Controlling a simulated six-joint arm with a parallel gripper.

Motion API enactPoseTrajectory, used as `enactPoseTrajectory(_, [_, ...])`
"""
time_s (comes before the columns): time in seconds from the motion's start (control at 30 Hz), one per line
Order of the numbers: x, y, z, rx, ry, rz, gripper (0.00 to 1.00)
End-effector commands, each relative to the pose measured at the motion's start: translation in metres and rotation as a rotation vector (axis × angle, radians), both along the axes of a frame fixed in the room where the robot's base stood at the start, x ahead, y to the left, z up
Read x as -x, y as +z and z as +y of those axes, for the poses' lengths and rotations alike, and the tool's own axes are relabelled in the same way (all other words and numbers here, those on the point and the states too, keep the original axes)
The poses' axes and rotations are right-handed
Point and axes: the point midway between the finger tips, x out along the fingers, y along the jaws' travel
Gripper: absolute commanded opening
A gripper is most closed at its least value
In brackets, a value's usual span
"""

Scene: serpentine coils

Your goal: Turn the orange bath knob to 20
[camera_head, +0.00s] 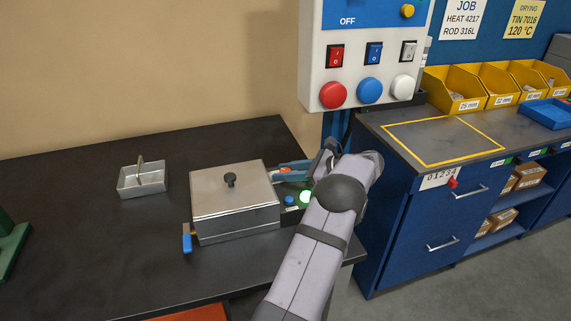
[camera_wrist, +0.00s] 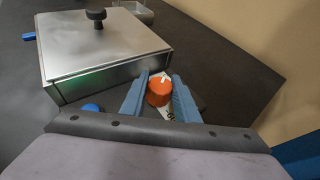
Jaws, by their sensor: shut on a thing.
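The orange bath knob (camera_wrist: 159,92) sits on the control end of the metal bath, with a white pointer mark at its top in the wrist view. Part of a white dial plate (camera_wrist: 166,112) shows beside it, but its numbers are mostly hidden and I cannot read the setting. My gripper (camera_wrist: 159,90) has its two blue fingers on either side of the knob, shut on it. In the head view the knob (camera_head: 285,170) is partly hidden by my gripper (camera_head: 290,170). The bath (camera_head: 235,200) has a flat steel lid with a black lid knob (camera_head: 230,180).
A blue button (camera_head: 289,200) and a lit green lamp (camera_head: 306,197) are on the bath's control end. A small metal tray (camera_head: 142,190) stands at the left. A switch panel (camera_head: 365,85) hangs behind my arm.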

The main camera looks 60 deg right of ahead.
Motion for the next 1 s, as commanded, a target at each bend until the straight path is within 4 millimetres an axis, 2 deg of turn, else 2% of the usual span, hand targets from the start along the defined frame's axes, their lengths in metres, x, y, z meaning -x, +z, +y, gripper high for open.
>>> enactPoseTrajectory(0.43, [-0.0003, 0.0015, -0.0004, 0.004, 0.135, -0.001, 0.06])
enactPoseTrajectory(1.0, [-0.0006, 0.0009, 0.0001, 0.002, 0.164, -0.002, 0.06])
